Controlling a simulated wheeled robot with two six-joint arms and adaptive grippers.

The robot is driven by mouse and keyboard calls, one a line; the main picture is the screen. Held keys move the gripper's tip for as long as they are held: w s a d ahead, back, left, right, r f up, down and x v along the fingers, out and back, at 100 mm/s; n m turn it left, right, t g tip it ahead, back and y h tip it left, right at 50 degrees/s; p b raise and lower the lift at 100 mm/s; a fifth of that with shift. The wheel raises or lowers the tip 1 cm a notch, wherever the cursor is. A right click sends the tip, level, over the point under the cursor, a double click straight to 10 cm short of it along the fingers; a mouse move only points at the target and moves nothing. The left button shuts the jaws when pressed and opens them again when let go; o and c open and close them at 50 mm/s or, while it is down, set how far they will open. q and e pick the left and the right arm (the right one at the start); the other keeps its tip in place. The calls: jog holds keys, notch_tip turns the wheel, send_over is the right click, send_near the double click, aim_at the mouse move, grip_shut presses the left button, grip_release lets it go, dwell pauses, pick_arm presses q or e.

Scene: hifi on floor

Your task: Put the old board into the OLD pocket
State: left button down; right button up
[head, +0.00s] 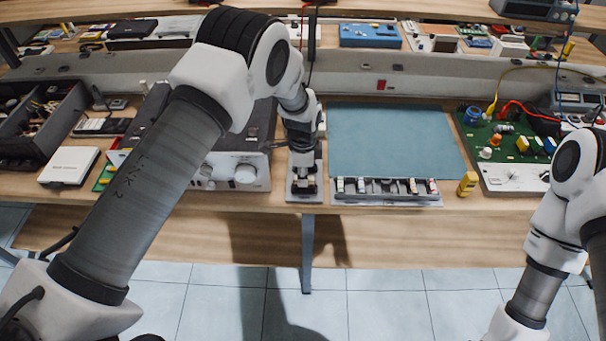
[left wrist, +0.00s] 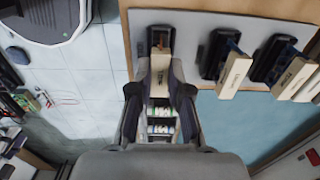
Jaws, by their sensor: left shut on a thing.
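My left gripper (head: 304,186) is low over a small grey plate (head: 303,196) at the bench's front edge. It also shows in the left wrist view (left wrist: 160,98), its fingers closed around a narrow piece. This seems to be the old board (left wrist: 161,128), with green and white parts between the fingers, mostly hidden. Just beyond the fingertips, a cream tag (left wrist: 160,70) sits by a dark slot. Its lettering is too small to read surely, and I cannot tell which slot is the OLD pocket. My right gripper is out of view.
A grey rack (head: 387,203) with several tagged slots lies right of the left gripper, before a teal mat (head: 390,138). A silver amplifier (head: 242,178) stands close on the left. A green circuit board (head: 510,145) and yellow block (head: 468,184) are farther right.

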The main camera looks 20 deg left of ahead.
pick_arm(q)
jog(key=c, duration=1)
grip_release()
notch_tip(320, 180, up, 12)
